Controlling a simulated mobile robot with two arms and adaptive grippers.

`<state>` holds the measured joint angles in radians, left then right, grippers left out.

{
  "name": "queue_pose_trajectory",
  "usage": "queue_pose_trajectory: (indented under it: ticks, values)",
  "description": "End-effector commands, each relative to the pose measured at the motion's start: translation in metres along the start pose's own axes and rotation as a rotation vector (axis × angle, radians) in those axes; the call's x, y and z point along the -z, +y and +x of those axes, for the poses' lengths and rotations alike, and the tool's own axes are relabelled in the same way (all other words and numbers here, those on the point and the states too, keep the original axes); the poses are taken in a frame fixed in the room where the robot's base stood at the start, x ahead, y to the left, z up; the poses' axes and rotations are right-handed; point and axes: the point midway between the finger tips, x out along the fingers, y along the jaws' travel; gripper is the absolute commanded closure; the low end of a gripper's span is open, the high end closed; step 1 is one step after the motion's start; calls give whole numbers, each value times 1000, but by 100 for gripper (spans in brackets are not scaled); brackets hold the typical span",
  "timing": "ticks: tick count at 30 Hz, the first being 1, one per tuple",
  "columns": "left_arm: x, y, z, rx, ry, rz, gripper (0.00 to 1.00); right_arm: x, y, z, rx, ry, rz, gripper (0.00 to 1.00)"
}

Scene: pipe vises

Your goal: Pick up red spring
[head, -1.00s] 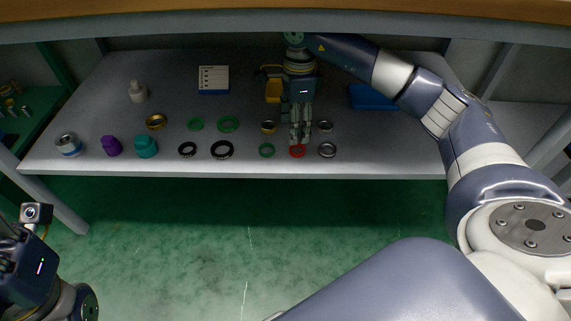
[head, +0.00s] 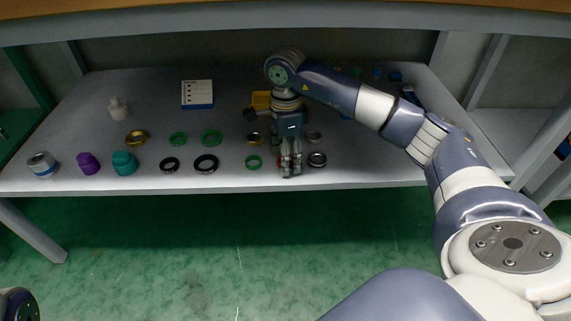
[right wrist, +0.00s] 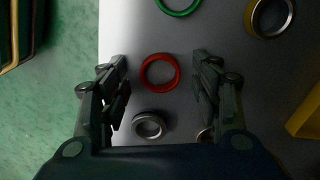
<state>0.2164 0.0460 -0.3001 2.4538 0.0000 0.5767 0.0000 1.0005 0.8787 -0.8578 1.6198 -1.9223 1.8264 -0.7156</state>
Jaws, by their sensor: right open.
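The red spring, a flat ring in the right wrist view (right wrist: 143,75), lies on the grey shelf (head: 225,178). My right gripper (head: 291,172) points down over it near the shelf's front edge. In the right wrist view the open fingers of my right gripper (right wrist: 161,62) stand to either side of the spring, apart from it, with nothing held. In the head view the fingers hide most of the spring; only a bit of red shows. How high the fingertips are above the shelf is hard to tell. My left gripper is not in view.
A dark-and-silver ring (head: 317,159) lies just right of my right gripper, a green ring (head: 246,163) to its left. Black rings (head: 196,166), a teal part (head: 124,163) and a purple part (head: 87,163) lie further left. A yellow item (head: 260,98) is behind the gripper.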

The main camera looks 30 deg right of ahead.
Motion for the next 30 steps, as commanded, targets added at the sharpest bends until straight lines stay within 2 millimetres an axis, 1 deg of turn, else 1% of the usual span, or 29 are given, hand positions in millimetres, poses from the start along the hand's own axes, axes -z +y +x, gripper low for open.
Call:
queue_pose_trajectory:
  ticks: [4, 5, 6, 8, 9, 10, 23, 27, 30]
  values:
    - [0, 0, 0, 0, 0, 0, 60, 0, 0, -1, 0, 0, 0, 42]
    - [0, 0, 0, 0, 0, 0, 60, 0, 0, -1, 0, 0, 0, 48]
    - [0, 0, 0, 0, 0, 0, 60, 0, 0, -1, 0, 0, 0, 57]
    - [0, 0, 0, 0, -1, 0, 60, 0, 0, -1, 0, 0, 0, 71]
    - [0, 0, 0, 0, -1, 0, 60, 0, 0, -1, 0, 0, 0, 80]
    - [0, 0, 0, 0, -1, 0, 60, 0, 0, -1, 0, 0, 0, 82]
    - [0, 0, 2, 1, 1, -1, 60, 0, 0, -3, 0, 0, 0, 82]
    - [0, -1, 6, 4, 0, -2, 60, 0, 0, -12, 1, 0, 0, 82]
    - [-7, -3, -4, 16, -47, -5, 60, 0, 0, -23, 1, 0, 0, 82]
